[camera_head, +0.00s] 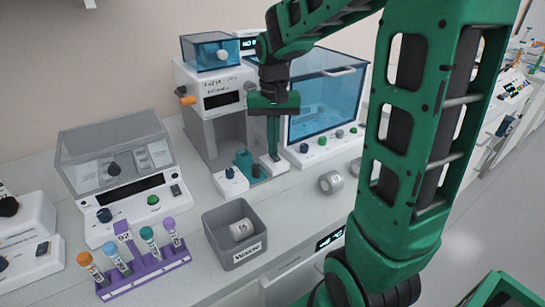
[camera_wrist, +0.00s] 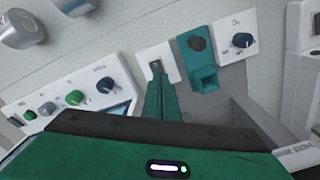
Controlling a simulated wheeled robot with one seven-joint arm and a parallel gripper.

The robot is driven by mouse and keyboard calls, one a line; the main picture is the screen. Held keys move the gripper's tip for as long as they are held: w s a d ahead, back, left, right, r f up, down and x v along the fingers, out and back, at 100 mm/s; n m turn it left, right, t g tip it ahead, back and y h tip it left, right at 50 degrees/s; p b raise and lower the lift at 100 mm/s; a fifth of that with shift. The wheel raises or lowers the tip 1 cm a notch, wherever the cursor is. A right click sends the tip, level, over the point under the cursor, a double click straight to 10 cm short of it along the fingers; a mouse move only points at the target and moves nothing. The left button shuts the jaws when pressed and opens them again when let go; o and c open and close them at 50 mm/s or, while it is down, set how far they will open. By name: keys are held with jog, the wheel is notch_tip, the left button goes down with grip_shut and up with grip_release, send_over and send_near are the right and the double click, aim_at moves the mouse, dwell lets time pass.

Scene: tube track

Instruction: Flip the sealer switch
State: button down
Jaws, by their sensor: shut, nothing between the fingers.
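The sealer (camera_head: 215,78) is a tall white and grey machine with a blue clear lid and a dark display. At its front base lies a small white plate (camera_head: 279,167) with a dark switch; it also shows in the wrist view (camera_wrist: 172,58), with the dark switch (camera_wrist: 155,66) on it. My gripper (camera_head: 273,156) points down with its green fingers shut and empty. In the wrist view, the fingertips (camera_wrist: 157,76) are right at the switch and partly cover it. I cannot tell whether they touch it or which way it is tipped.
A teal tube holder (camera_head: 243,160) and a knob box (camera_head: 230,181) stand left of the switch. A blue-windowed cabinet (camera_head: 325,98) with knobs stands close on the right. A tape roll (camera_head: 331,182), grey waste bin (camera_head: 218,231) and purple tube rack (camera_head: 150,275) lie nearer.

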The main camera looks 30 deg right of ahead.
jog(key=shift+f, duration=0.3)
notch_tip(320, 180, up, 7)
dwell(1.2)
jog(key=shift+s, duration=0.1)
dwell(0.3)
jog(key=s+d+f, duration=0.1)
jog(key=s+f, duration=0.1)
jog(key=s, duration=0.6)
jog(key=s+d+f, duration=0.1)
jog(key=s+f, duration=0.2)
jog(key=s, duration=0.5)
jog(key=s+d+f, duration=0.2)
jog(key=s, duration=0.6)
jog(key=shift+f, duration=0.25)
jog(key=shift+w, duration=0.1)
